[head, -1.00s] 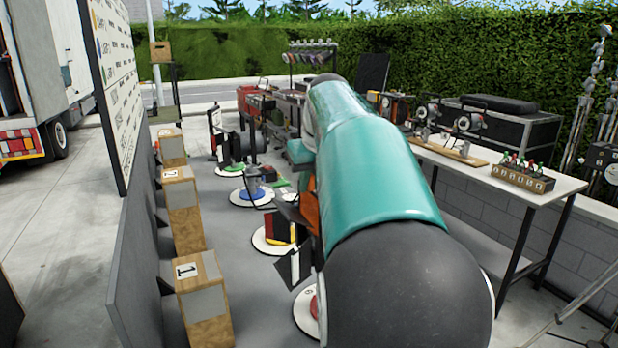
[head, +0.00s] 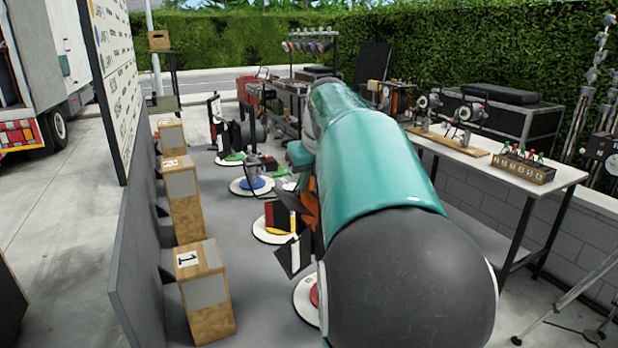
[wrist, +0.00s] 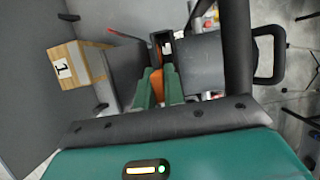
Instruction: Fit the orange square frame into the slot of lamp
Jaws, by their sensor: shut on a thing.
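My gripper (wrist: 160,88) has its two green fingers closed on an orange piece, the orange square frame (wrist: 157,80), seen nearly edge-on in the wrist view. In the head view, part of the orange frame (head: 311,205) shows at the left side of my arm. The lamp (wrist: 198,62) appears as a dark grey body with a black handle just beyond and right of the fingers. In the head view, dark flaps (head: 289,258) of the lamp show beside my arm, which hides most of it. The slot is not clear, and I cannot tell whether the frame touches the lamp.
Wooden boxes, the nearest marked 1 (head: 205,290), stand along a grey wall (head: 145,250) at left. Round coloured floor discs (head: 250,186) with other lamps line the middle. A table (head: 540,190) with a bottle crate (head: 522,167) stands at right. Grey floor lies between.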

